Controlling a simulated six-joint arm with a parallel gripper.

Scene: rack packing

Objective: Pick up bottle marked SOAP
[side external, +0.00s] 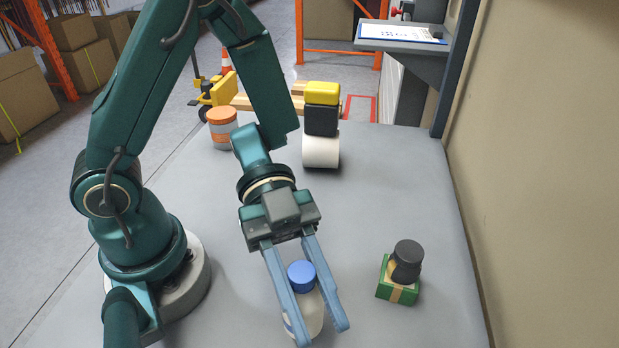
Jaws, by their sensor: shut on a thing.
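A pale bottle with a blue cap (301,274) stands near the front middle of the table in the side external view. My gripper (322,335) reaches down around it, with one blue finger on each side of its body (309,310). The fingers are shut on the bottle. A bit of blue marking shows at its lower left, but no SOAP lettering can be read from here. The bottle's base is partly hidden by the fingers, so I cannot tell whether it touches the table.
A green box with a tan band (397,293) stands to the right, with a dark object (407,262) on it. The table's (400,190) right middle is clear.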

